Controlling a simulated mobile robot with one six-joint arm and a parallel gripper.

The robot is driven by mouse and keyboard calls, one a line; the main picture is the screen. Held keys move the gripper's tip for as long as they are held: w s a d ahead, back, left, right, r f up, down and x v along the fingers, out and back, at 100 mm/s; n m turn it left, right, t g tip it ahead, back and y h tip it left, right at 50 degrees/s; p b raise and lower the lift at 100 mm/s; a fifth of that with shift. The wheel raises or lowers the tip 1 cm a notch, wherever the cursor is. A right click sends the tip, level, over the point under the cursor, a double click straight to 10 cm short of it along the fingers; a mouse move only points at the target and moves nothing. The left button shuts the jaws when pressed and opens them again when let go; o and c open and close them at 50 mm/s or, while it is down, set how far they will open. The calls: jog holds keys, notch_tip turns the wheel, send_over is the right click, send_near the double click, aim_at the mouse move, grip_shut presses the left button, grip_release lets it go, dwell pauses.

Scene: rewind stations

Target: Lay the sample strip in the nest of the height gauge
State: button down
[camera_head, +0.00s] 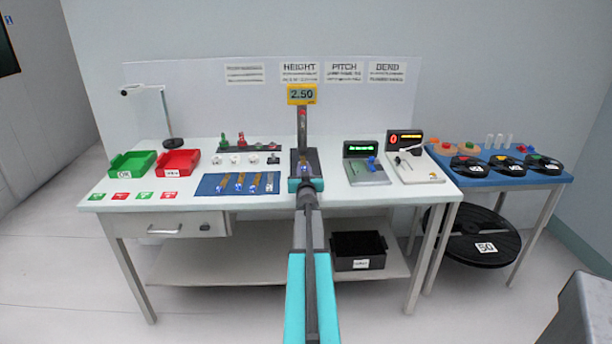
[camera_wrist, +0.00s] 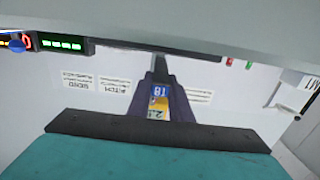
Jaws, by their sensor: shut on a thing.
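The height gauge (camera_head: 303,130) stands at the middle of the bench, with a yellow display (camera_head: 302,94) reading 2.50 on its post. My gripper (camera_head: 306,184) is at the front of the gauge's base and is shut. A small gold and blue piece, seemingly the sample strip (camera_head: 304,167), shows just beyond the jaws over the gauge's base. I cannot tell whether it lies in the nest or is held above it. The nest itself is hidden.
A blue mat (camera_head: 207,186) with several gold strips lies left of the gauge. Green (camera_head: 132,165) and red (camera_head: 178,163) trays stand further left. Two instruments with lit displays, one green (camera_head: 361,149) and one red and yellow (camera_head: 405,139), stand right. A black bin (camera_head: 358,265) sits on the lower shelf.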

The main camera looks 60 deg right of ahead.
jog(key=shift+w+d, duration=0.1)
jog(key=shift+d, duration=0.35)
jog(key=shift+f, duration=1.8)
jog(key=c, duration=1.9)
grip_release()
jog(key=shift+a, duration=0.15)
jog(key=shift+b+v, duration=0.6)
jog(key=shift+v, duration=5.3)
jog(key=shift+r, duration=0.1)
